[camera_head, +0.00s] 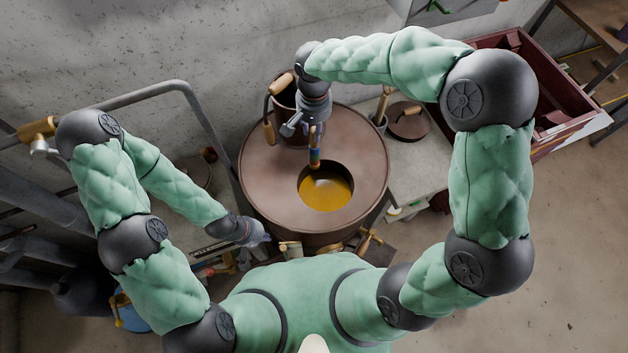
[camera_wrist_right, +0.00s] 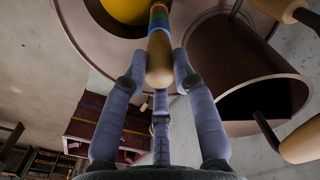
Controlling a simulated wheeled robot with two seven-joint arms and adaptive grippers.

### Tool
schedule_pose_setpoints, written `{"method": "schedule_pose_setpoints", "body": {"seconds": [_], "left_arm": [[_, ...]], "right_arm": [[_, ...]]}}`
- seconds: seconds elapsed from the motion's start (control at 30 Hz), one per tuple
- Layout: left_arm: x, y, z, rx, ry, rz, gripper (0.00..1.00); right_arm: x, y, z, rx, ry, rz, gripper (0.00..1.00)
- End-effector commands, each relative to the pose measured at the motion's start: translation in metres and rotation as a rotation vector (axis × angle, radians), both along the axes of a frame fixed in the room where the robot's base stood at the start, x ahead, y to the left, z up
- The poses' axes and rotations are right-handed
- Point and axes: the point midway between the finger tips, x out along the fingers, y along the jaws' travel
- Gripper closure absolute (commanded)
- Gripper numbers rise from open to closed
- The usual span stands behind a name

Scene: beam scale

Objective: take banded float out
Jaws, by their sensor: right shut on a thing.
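The banded float (camera_head: 314,157) has a tan wooden end and coloured bands, and it is held over the back edge of a round opening in the brown drum top (camera_head: 262,170). Yellow liquid (camera_head: 328,193) lies in the opening. My right gripper (camera_head: 313,135) is shut on the float. In the right wrist view the fingers (camera_wrist_right: 159,75) close around its wooden end, with the bands (camera_wrist_right: 159,20) beyond toward the opening. I cannot tell whether its far end touches the liquid. My left gripper (camera_head: 258,237) is low at the drum's front left; its fingers are too small to judge.
A brown open vessel (camera_head: 284,92) with wooden handles stands at the back of the drum, close beside my right gripper. A dark red crate (camera_head: 545,75) stands further right.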

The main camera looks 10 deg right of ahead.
Motion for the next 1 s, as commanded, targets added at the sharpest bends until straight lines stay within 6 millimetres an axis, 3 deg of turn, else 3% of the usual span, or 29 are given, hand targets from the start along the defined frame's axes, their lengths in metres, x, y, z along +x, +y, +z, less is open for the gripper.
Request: {"method": "schedule_pose_setpoints", "body": {"seconds": [0.5, 1.0], "left_arm": [[0.0, 0.0, 0.021, 0.0, 0.0, 0.0, 1.0], [0.0, 0.0, 0.021, 0.0, 0.0, 0.0, 1.0]], "right_arm": [[0.0, 0.0, 0.035, 0.0, -0.002, 0.0, 1.0], [0.0, 0.0, 0.035, 0.0, -0.001, 0.0, 1.0]]}}
